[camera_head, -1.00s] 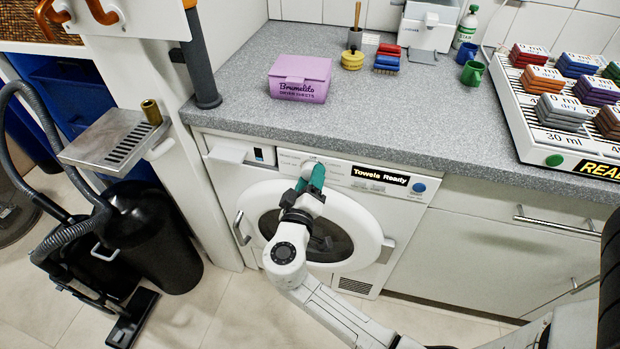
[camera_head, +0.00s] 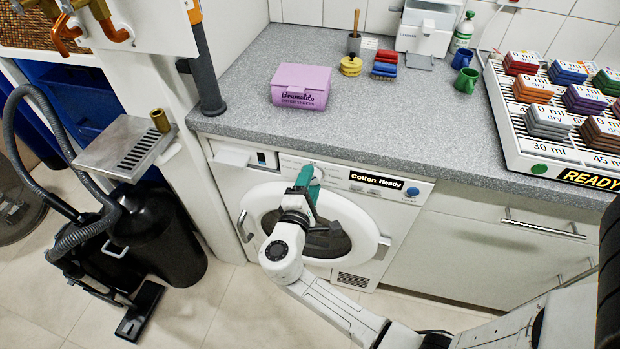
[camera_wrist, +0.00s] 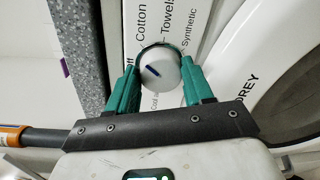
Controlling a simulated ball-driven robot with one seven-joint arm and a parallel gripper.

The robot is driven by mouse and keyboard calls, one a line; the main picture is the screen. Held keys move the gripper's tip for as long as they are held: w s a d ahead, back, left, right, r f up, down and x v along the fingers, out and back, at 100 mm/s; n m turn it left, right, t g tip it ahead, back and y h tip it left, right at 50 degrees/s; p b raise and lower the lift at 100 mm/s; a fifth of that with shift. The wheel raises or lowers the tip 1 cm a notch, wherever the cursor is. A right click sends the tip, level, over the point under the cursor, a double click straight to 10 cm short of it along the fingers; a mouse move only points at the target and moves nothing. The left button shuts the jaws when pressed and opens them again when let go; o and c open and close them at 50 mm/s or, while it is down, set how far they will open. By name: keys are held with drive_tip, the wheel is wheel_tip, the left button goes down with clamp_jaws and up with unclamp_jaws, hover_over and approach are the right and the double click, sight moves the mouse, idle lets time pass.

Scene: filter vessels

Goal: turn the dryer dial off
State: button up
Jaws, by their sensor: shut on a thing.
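The dryer (camera_head: 350,262) is a white front-loading machine under the grey counter. Its small display (camera_head: 376,179) reads "Cotton Ready". In the wrist view the dial (camera_wrist: 160,70) is a round white knob with a dark blue mark, which sits toward the knob's left side. Printed words, including "Cotton", "Towels" and "Synthetic", stand around it; one label at the left is partly covered. My gripper (camera_wrist: 155,85) has its green fingers shut on the dial, one on each side.
The round dryer door (camera_head: 357,213) bulges just below my gripper. The counter (camera_head: 400,122) overhangs above, with a purple box (camera_head: 300,87) on it. A black vacuum cleaner (camera_head: 155,240) stands on the floor at the left.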

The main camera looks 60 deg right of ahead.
drive_tip(key=shift+w+n+p, duration=0.1)
drive_tip(key=shift+n+p, duration=1.85)
drive_tip(key=shift+n, duration=1.55)
drive_tip(key=shift+f, duration=0.1)
drive_tip(key=o, duration=1)
drive_tip(key=shift+g, duration=0.3)
drive_tip(key=shift+o, duration=0.2)
drive_tip(key=shift+a, duration=0.1)
drive_tip(key=f+v, duration=0.1)
drive_tip(key=v, duration=0.9)
drive_tip(key=shift+a+r+b, duration=0.35)
drive_tip(key=shift+b, duration=0.05)
